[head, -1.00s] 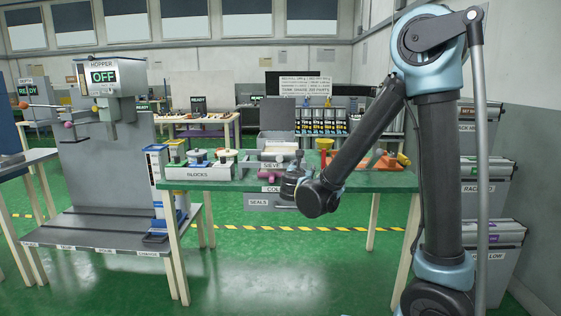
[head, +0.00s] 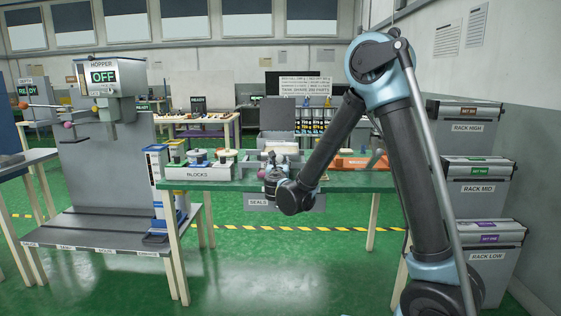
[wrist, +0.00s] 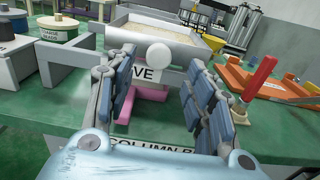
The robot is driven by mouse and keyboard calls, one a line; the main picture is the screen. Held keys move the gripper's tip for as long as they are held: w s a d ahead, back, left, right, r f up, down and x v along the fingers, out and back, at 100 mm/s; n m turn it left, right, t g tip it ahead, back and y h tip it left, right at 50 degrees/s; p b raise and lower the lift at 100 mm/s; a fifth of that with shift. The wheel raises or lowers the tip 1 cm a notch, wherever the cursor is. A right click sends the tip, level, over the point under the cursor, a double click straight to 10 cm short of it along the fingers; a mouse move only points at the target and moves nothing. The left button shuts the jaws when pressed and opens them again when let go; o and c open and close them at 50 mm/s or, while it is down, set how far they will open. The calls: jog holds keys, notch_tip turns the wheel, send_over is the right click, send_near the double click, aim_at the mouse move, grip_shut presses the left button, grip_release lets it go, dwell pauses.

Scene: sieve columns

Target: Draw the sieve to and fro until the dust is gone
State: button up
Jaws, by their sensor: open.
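The sieve (wrist: 160,35) is a pale tray with a beige, grainy surface, at the top of the wrist view. Its front carries a label, partly hidden, ending in "VE". A white round knob (wrist: 159,54) stands out at its front. My gripper (wrist: 160,62) is open, with one blue-grey finger on each side of the knob's line; I cannot tell whether the knob is fully between the fingertips. No contact shows. In the head view my gripper (head: 274,178) hangs at the green table's front edge, covering part of the sieve area.
A pink piece (wrist: 140,97) sits below the sieve. Labelled spools (wrist: 52,31) stand at left. The hopper (head: 104,77) reads OFF. Racks (head: 478,180) stand right of my arm.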

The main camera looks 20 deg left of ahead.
aim_at(280, 159)
jog(key=x, duration=0.8)
jog(key=shift+w, duration=0.1)
